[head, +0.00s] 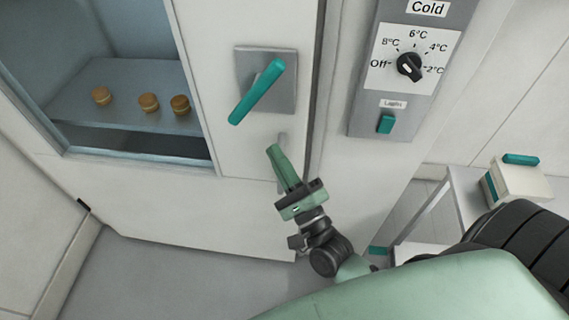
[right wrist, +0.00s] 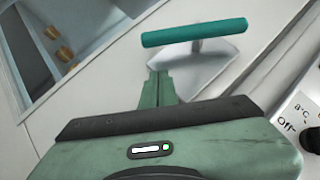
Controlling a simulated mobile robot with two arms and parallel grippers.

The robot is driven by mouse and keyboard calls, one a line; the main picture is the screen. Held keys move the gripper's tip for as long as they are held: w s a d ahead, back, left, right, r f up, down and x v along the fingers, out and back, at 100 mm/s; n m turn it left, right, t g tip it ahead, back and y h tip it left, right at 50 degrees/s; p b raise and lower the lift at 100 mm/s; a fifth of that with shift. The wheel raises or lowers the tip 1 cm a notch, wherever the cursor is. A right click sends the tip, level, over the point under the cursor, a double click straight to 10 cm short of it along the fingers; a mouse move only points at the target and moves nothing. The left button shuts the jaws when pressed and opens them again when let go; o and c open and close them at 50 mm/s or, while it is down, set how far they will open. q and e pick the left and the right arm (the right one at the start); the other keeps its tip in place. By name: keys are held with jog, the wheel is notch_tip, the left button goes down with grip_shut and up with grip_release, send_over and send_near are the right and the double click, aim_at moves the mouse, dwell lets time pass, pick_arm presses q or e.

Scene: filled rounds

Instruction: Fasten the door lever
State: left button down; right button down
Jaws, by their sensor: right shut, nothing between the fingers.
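The teal door lever (head: 257,92) sits on a grey metal plate (head: 284,98) on the white cabinet door (head: 228,170). In the head view it slants from upper right to lower left. It also shows in the right wrist view (right wrist: 194,33), beyond the fingertips. My right gripper (head: 273,149) is shut and empty, just below the lever and apart from it in the head view. Its closed green fingers also show in the right wrist view (right wrist: 157,75), pointing toward the plate. My left gripper is not in view.
Behind the door's window, several round brown items (head: 149,102) rest on a shelf (head: 80,118). A trolley (head: 455,190) with a white box (head: 520,183) stands at right.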

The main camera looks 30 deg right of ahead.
jog(key=w+a+r+p, duration=0.3)
jog(key=w, duration=0.2)
jog(key=shift+w+r, duration=0.15)
jog(key=shift+r, duration=0.25)
